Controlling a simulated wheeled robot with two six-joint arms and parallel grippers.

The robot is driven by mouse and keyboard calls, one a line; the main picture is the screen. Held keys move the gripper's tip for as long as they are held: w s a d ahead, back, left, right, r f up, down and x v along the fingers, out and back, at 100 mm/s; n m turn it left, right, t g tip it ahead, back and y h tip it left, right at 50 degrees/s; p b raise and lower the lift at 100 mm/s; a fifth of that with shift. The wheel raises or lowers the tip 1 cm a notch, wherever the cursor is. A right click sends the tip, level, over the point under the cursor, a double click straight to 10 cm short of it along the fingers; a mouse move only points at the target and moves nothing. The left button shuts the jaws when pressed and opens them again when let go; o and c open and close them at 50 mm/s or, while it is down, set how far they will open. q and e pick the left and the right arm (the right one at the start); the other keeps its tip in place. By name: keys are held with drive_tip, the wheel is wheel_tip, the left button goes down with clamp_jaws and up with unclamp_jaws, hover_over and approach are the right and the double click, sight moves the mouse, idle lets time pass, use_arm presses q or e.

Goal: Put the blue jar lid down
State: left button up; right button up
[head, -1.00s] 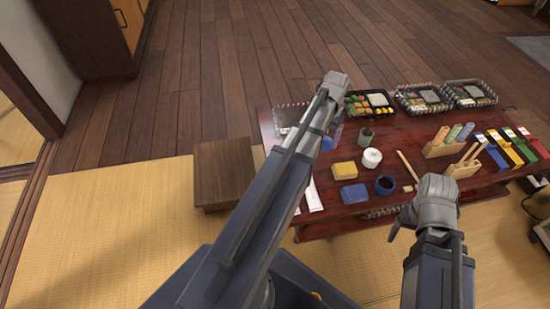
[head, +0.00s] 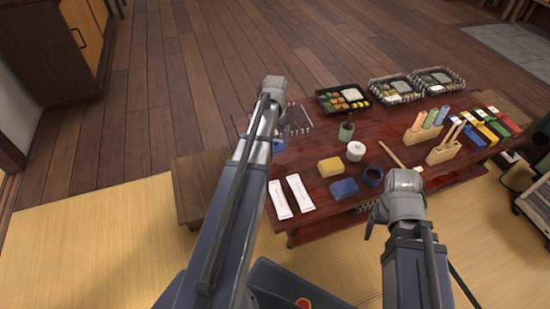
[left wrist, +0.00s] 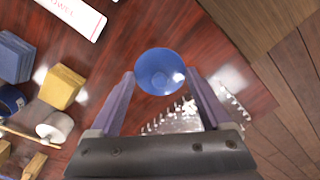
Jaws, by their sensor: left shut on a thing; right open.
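My left gripper (left wrist: 160,88) is shut on the blue jar lid (left wrist: 160,71), a round, shallow blue piece held between its fingertips over the dark red table. In the head view a small part of the lid (head: 278,146) shows beside my left forearm, near the table's left end. My left arm hides most of that gripper there. I cannot tell how high the lid is or whether it touches the table. My right gripper (head: 371,221) is open, in front of the table's near edge; its fingers are partly hidden.
A clear ribbed tray (head: 298,119) lies close to the lid. Two white packets (head: 300,194), a yellow block (head: 330,167), a blue block (head: 344,188), a dark blue cup (head: 373,176) and a white roll (head: 355,151) stand to the right. Filled lunch boxes (head: 343,98) line the back.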

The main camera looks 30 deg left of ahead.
sight(275, 146)
use_arm(q)
drive_tip(key=shift+f+b, duration=2.6)
drive_tip(key=shift+f, duration=0.65)
drive_tip(key=shift+r, duration=0.15)
drive_tip(key=o, duration=1.1)
drive_tip(key=shift+o, duration=0.2)
wheel_tip(275, 146, up, 12)
drive_tip(key=p, duration=1.2)
